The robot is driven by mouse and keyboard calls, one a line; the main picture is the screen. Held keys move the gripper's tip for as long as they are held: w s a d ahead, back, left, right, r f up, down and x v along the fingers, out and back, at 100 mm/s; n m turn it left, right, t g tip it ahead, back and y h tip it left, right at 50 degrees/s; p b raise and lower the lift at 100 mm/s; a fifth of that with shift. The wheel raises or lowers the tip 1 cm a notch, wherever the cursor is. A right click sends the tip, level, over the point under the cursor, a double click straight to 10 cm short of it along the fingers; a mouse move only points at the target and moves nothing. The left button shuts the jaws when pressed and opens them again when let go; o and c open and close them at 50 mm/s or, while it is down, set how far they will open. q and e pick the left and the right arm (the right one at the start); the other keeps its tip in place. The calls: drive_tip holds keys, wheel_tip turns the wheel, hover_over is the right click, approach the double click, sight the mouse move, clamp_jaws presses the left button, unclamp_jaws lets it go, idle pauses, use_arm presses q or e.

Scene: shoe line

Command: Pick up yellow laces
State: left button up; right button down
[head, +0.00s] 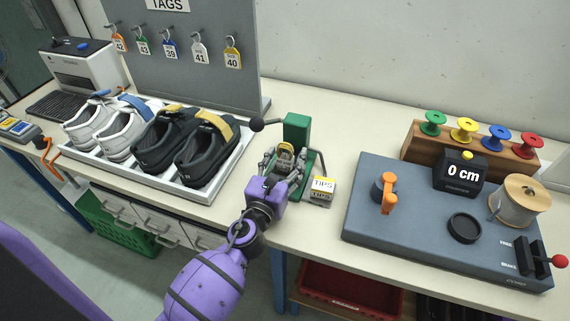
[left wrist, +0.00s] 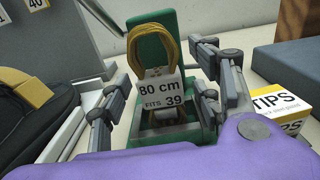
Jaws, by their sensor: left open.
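The yellow laces (left wrist: 133,48) are a looped coil with a white label reading "80 cm, FITS 39" (left wrist: 160,92). They stand upright against a green machine (left wrist: 151,24). In the head view the machine (head: 297,128) is in the middle of the bench, with the laces (head: 285,152) small and partly hidden at its front. My left gripper (head: 284,163) is open in front of the machine. In the left wrist view its fingers (left wrist: 162,72) stand on either side of the laces and label, apparently not closed on them. My right gripper is out of view.
A white tray (head: 208,196) with white and black shoes is to the left. A TIPS box (head: 322,190) is close on the machine's right. A grey board (head: 400,220) with a counter and spool is further right. Colored spools (head: 464,128) stand behind it. Numbered tags hang on the panel.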

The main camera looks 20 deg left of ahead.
sight(286, 145)
use_arm(q)
drive_tip(key=c, duration=1.1)
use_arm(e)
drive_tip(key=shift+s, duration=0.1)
use_arm(q)
drive_tip(key=shift+c, duration=0.2)
